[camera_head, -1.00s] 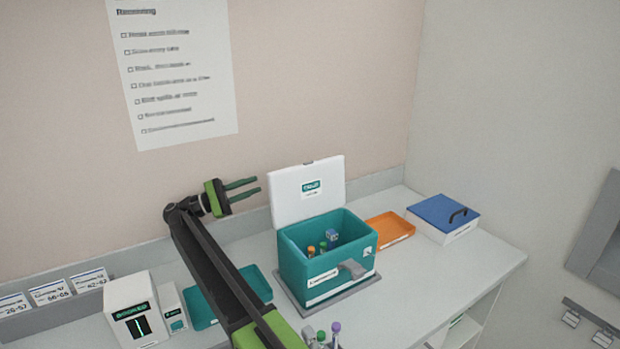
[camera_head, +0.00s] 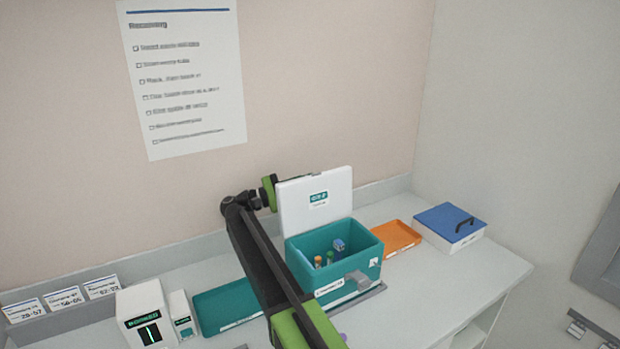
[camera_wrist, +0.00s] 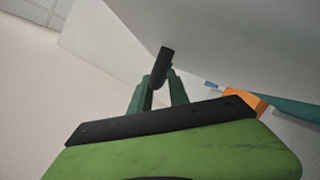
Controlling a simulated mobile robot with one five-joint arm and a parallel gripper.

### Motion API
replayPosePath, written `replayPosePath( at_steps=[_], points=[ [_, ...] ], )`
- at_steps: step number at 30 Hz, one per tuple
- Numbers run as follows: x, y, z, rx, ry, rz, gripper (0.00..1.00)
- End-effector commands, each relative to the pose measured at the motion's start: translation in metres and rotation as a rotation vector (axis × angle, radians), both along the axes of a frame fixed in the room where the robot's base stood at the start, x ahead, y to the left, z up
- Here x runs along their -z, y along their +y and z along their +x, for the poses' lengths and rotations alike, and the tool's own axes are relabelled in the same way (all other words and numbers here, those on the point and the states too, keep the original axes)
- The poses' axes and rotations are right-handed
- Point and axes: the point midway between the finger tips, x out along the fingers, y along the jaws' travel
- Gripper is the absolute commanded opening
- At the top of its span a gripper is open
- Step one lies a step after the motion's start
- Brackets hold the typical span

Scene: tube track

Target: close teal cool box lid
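The teal cool box (camera_head: 334,273) stands on the bench in the head view, with several tubes inside. Its white lid (camera_head: 322,212) stands upright at the back edge, open. My gripper (camera_head: 283,181) is at the upper left edge of the lid, with its fingers mostly hidden behind it. A pale surface, likely the lid's back, fills the upper right there. I cannot tell whether the fingers touch it.
An orange tray (camera_head: 394,238) and a blue-lidded white box (camera_head: 450,222) are to the right. A teal tray (camera_head: 222,306) and a small white device (camera_head: 146,315) are to the left. The wall (camera_head: 310,80) rises close behind the lid.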

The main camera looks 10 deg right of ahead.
Motion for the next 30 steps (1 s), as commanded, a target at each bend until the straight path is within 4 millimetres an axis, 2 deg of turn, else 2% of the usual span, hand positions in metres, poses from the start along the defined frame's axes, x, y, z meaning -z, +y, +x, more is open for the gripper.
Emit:
replayPosePath(
  at_steps=[5, 13, 18, 30],
  points=[
    [-0.004, -0.015, 0.0, -0.001, 0.0, 0.0, 0.22],
    [-0.004, -0.017, 0.0, -0.002, -0.001, 0.0, 0.22],
    [-0.004, -0.016, 0.0, -0.002, 0.0, 0.0, 0.01],
    [-0.004, -0.015, 0.0, -0.002, 0.0, 0.0, 0.0]
  ],
)
